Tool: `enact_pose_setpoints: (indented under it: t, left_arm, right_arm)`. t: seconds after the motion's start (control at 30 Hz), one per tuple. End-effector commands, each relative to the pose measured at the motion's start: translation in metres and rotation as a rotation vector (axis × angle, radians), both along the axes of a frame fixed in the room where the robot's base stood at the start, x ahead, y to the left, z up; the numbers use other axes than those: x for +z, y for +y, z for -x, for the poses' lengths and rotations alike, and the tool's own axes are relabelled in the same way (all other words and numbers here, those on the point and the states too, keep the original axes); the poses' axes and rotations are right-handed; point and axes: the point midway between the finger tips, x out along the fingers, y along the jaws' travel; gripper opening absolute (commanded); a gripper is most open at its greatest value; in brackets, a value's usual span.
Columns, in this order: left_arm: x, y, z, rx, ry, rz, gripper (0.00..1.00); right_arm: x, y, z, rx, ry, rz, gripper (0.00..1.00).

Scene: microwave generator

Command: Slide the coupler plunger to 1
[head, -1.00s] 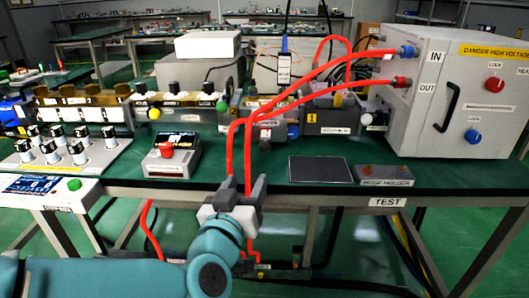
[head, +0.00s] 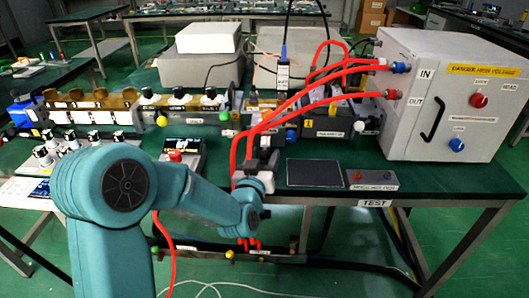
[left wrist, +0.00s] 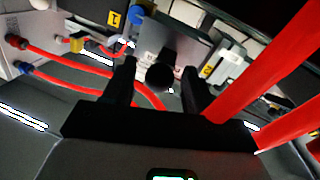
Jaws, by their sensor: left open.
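My left gripper (head: 262,155) is at the front edge of the bench, below the row of grey units, with its fingers pointing toward them. It also shows in the left wrist view (left wrist: 160,72), where its two dark fingers stand apart. A round black knob (left wrist: 160,78), possibly the coupler plunger, appears between the fingers; I cannot tell whether they touch it. Behind it is a grey unit (left wrist: 172,46). A yellow label marked 1 (head: 306,127) is on a grey unit in the head view. The plunger cannot be clearly told there. My right gripper is not in view.
Red hoses (head: 300,98) run from the high-voltage cabinet (head: 455,100) down past my left gripper. They also pass close on the right in the left wrist view (left wrist: 270,85). A dark pad (head: 314,173) and a hose holder (head: 373,180) lie to the right on the green bench.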

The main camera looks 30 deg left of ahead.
Motion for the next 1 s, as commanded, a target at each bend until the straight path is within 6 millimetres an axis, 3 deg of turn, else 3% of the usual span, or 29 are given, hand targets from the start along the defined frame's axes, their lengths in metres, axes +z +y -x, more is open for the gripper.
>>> enact_pose_setpoints:
  t: [0.13, 0.4, 0.6, 1.0]
  left_arm:
    - [0.000, 0.004, -0.010, 0.000, -0.001, -0.001, 0.57]
    - [0.000, 0.004, -0.012, 0.000, 0.000, -0.001, 0.57]
    - [0.000, 0.004, -0.011, 0.000, 0.000, -0.001, 0.00]
    - [0.000, 0.015, -0.029, 0.000, -0.001, -0.002, 0.00]
  right_arm:
    - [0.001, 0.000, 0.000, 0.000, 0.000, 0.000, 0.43]
    - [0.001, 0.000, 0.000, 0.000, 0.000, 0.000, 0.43]
    - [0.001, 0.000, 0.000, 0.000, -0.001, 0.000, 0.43]
    - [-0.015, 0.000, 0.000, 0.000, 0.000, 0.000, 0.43]
